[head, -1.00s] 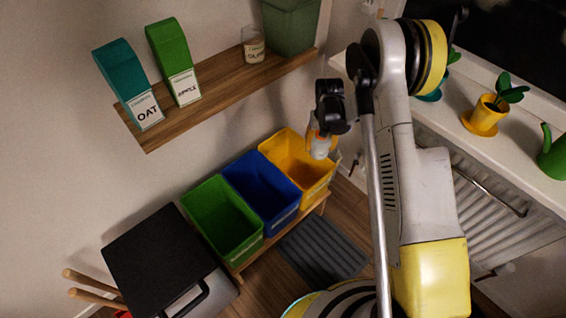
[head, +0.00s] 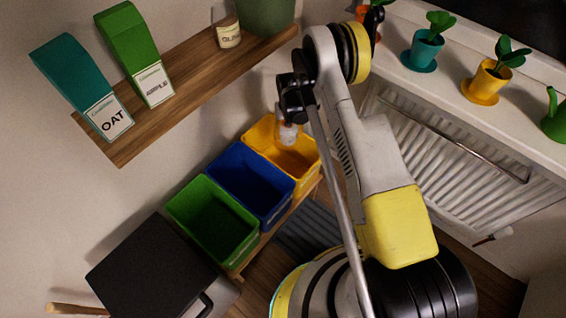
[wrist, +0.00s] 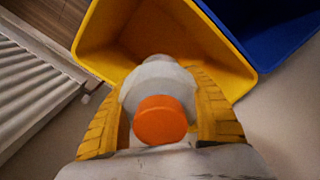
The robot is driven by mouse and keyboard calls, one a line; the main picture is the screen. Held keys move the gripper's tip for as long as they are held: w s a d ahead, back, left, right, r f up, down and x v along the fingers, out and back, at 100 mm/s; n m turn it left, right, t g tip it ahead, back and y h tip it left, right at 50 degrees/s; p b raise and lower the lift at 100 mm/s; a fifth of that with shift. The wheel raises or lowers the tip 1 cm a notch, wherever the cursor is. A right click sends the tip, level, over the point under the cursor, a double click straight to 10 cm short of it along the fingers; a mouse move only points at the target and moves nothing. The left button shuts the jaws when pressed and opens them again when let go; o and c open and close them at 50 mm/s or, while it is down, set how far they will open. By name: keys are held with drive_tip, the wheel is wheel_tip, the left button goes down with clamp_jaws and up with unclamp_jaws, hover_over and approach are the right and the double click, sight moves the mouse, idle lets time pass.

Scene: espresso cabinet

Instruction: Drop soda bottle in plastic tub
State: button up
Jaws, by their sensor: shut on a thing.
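A pale soda bottle (head: 289,136) with an orange cap (wrist: 160,120) is held in my gripper (head: 287,120). In the wrist view the bottle (wrist: 157,78) sits between two yellow fingers, cap toward the camera, with the yellow tub behind it. The yellow tub (head: 307,169) is the far right of three open tubs; it also shows in the wrist view (wrist: 245,72). In the head view the bottle overlaps the tub's opening. Its exact height over the rim is hard to tell, and the tub labels are unreadable.
A blue tub (head: 281,205) and a green tub (head: 241,251) stand beside the yellow one on a low wooden bench. A wooden shelf (head: 180,88) with cartons hangs above. A radiator (head: 440,150) and a sill with potted plants are on the right.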

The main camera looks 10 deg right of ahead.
drive_tip(key=shift+f, duration=0.65)
drive_tip(key=o, duration=1.4)
drive_tip(key=shift+c, duration=0.2)
wheel_tip(320, 180, up, 8)
drive_tip(key=shift+f, duration=0.2)
